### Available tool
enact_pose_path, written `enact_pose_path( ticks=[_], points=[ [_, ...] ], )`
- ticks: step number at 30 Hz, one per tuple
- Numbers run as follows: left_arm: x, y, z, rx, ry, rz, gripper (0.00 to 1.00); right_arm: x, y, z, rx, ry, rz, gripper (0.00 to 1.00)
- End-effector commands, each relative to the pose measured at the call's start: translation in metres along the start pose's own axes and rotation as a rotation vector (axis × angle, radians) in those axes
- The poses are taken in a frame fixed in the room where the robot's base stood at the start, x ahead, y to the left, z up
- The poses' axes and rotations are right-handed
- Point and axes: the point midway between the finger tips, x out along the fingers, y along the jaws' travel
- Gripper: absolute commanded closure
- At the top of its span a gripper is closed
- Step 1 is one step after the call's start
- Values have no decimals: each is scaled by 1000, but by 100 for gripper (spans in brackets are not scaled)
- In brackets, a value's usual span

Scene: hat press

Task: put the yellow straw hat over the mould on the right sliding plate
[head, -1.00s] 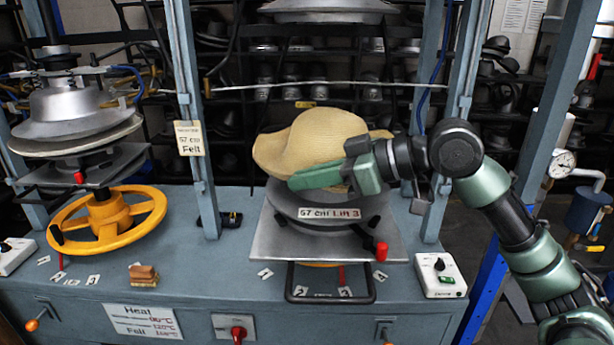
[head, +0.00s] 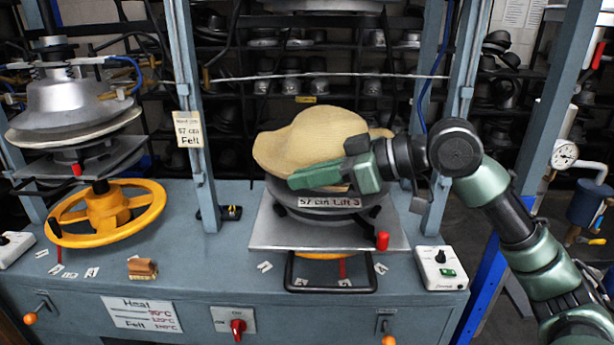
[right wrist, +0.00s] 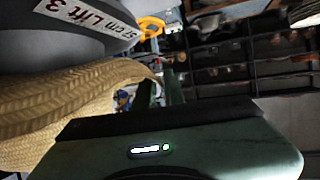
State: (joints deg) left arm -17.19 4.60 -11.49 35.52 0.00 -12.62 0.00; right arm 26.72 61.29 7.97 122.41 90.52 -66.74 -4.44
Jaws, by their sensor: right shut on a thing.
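The yellow straw hat (head: 310,138) is at the right press, above the right sliding plate (head: 268,235). It covers the top of the grey round mould (head: 300,205) labelled "57 cm Lift 3"; I cannot tell whether it rests on it. My right gripper (head: 322,177) is shut on the near brim of the hat, just above the label. In the right wrist view the woven straw (right wrist: 70,105) runs along the gripper, with the grey mould (right wrist: 40,45) and its label beside it. My left gripper is not in view.
Blue-grey posts (head: 192,110) stand on both sides of the plate, the right one close behind my right arm. A red knob (head: 382,241) stands on the plate's right corner. A control box (head: 440,267) is at the right. The left press has a yellow wheel (head: 105,212).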

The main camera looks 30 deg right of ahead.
Motion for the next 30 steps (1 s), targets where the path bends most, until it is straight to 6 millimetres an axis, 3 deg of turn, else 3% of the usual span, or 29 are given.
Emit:
enact_pose_path(
  ticks=[25,26,28,30],
  points=[
    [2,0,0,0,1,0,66,2,0,4,-1,1,1,100],
    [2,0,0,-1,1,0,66,2,0,4,-1,1,1,84],
    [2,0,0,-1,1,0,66,2,0,4,-1,1,1,65],
    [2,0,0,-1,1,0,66,2,0,4,-1,1,1,64]
  ],
)
